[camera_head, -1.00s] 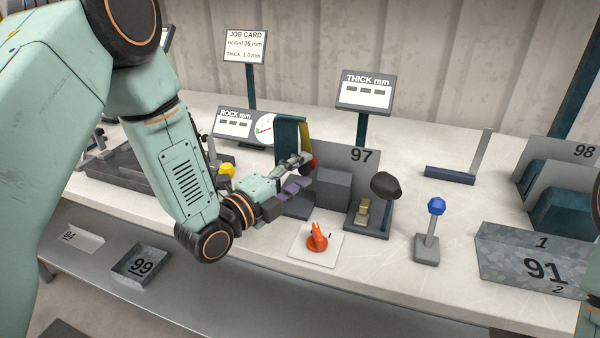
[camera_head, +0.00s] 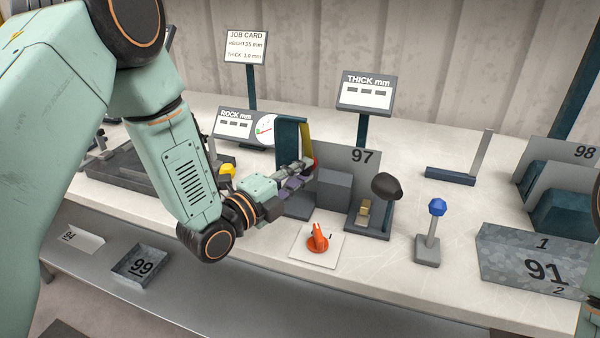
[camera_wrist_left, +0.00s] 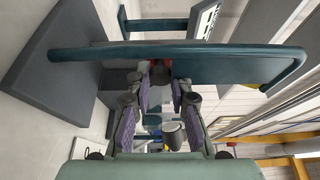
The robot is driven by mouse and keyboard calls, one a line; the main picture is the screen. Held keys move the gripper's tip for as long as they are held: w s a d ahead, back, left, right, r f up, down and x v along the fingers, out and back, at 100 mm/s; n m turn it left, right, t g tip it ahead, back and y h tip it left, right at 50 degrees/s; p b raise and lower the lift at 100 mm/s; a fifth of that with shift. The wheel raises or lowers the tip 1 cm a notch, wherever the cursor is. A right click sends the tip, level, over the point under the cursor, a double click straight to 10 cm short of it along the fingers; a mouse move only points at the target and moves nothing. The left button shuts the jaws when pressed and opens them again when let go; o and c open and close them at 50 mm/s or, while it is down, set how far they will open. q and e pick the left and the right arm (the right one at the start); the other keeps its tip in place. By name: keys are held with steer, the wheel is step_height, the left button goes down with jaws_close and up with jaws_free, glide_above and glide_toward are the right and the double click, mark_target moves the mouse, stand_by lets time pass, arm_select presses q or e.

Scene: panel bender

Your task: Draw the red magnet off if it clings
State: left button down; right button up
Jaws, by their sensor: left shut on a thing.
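The red magnet (camera_head: 315,164) shows as a small red patch at the tips of my left gripper (camera_head: 306,172), in front of the gauge stand marked 97. My left gripper is shut on it, and the fingers hide most of it. In the left wrist view a sliver of red (camera_wrist_left: 157,64) shows between the fingertips of the gripper (camera_wrist_left: 160,84), close against a teal frame (camera_wrist_left: 230,62). I cannot tell whether the magnet touches this frame. The teal upright plate with a yellow side (camera_head: 290,132) stands just behind the fingers. My right gripper is out of view.
An orange clip-like piece (camera_head: 317,238) sits on a white card at the front edge. A blue-knobbed lever (camera_head: 437,207) and a black knob (camera_head: 386,186) stand to the right. A grey box marked 91 (camera_head: 520,262) is at the far right.

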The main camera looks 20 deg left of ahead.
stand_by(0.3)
arm_select(q)
steer(key=s+g+p, duration=0.1)
steer(key=p, duration=0.2)
steer(key=s+g+p, duration=0.1)
steer(key=p, duration=0.1)
steer(key=shift+s+r+n+y+p, duration=0.25)
steer(key=shift+r+n+y+p, duration=0.15)
steer(key=shift+s+f+g+p, duration=0.1)
steer(key=shift+s+g+p, duration=0.35)
steer(key=shift+p, duration=0.3)
steer(key=c, duration=1.2)
jaws_free()
